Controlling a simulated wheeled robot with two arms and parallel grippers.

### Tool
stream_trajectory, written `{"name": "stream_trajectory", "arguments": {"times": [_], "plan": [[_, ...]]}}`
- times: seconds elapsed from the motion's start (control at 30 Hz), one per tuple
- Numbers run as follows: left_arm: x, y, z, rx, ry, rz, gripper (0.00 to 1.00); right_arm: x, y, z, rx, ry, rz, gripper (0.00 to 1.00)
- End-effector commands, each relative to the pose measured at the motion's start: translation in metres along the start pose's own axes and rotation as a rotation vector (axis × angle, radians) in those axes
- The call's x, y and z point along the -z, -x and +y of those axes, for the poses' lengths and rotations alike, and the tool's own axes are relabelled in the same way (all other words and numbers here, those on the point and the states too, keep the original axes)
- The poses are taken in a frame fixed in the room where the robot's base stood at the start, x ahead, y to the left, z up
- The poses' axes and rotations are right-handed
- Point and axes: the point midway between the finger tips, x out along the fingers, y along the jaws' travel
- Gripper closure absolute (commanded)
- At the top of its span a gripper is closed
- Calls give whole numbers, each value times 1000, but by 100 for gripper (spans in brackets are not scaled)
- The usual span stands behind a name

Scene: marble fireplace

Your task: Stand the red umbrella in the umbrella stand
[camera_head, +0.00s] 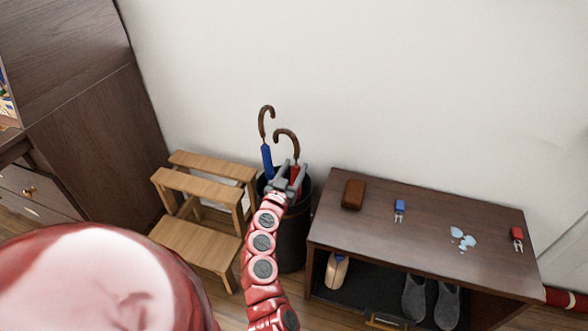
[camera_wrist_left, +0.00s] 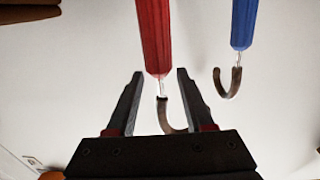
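The red umbrella (camera_head: 294,174) is upright in the dark umbrella stand (camera_head: 293,235), its curved brown handle sticking up. My left gripper (camera_head: 287,180) is at the stand's mouth by the top of the red canopy. In the left wrist view, the red umbrella (camera_wrist_left: 155,40) appears upside down, and its thin shaft and hook are between the open fingers of my left gripper (camera_wrist_left: 161,88), with gaps on both sides. The umbrella's lower end is hidden inside the stand. My right gripper is not in view.
A blue umbrella (camera_head: 267,160) stands in the same stand, just left of the red one. A wooden step stool (camera_head: 195,243) is close on the left. A dark bench (camera_head: 375,238) is close on the right, with small items on top and shoes below. The wall is behind.

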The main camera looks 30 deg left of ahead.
Motion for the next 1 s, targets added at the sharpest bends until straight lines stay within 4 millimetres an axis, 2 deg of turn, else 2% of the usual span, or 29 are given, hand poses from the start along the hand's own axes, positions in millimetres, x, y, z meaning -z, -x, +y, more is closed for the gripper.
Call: {"name": "stream_trajectory", "arguments": {"times": [0.03,0.1,0.4,0.53,0.67,1.0], "plan": [[0,0,0,0,0,0,37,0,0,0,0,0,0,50],[0,0,0,0,0,0,25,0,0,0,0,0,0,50],[-1,1,0,0,0,-1,25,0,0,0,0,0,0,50],[-2,11,0,0,-1,-4,25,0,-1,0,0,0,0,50],[-1,34,0,1,-1,-2,25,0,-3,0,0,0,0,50],[-3,122,1,-1,-2,-7,25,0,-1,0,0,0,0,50]]}}
